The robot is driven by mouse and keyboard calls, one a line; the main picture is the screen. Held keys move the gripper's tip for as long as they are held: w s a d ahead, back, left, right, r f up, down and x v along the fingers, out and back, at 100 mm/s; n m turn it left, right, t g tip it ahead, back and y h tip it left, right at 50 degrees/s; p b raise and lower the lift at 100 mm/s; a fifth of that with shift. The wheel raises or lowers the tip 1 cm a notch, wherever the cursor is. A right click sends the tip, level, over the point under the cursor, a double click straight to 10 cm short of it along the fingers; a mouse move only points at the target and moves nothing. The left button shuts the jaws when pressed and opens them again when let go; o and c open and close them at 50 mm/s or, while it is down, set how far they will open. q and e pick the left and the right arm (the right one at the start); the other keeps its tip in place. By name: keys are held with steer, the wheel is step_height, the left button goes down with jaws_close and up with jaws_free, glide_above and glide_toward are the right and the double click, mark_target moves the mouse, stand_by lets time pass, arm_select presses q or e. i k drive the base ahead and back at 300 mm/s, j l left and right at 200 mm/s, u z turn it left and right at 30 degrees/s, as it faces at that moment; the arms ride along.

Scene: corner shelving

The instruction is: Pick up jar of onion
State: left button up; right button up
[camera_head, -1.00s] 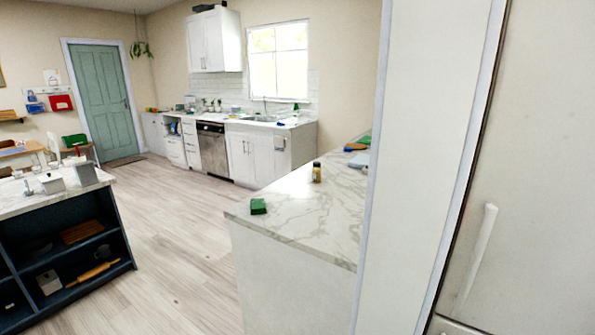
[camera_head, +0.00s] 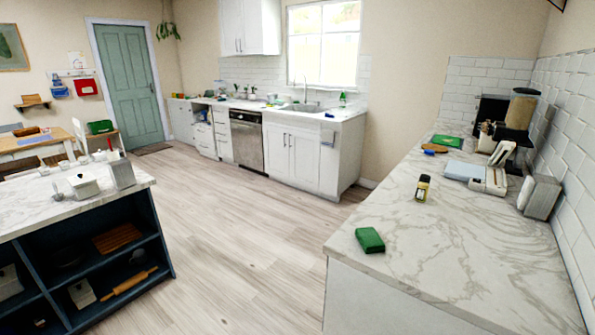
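A small jar or bottle (camera_head: 422,188) with a dark cap and a yellowish label stands upright on the marble counter (camera_head: 450,240) at the right. Its label is too small to read, so I cannot tell whether it holds onion. Neither of my grippers shows in this view.
A green box (camera_head: 369,240) lies near the counter's left edge. A scale-like device (camera_head: 489,180), a grey block (camera_head: 539,196) and a coffee machine (camera_head: 515,115) stand along the tiled wall. A dark island (camera_head: 90,265) is at left; the wooden floor (camera_head: 235,215) between is clear.

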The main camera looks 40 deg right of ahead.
mark_target(421, 191)
steer(key=i+z, duration=0.15)
steer(key=i, duration=0.25)
steer(key=i+j+z, duration=0.2)
steer(key=i, duration=0.25)
steer(key=i+j+z, duration=0.15)
steer(key=i, duration=0.25)
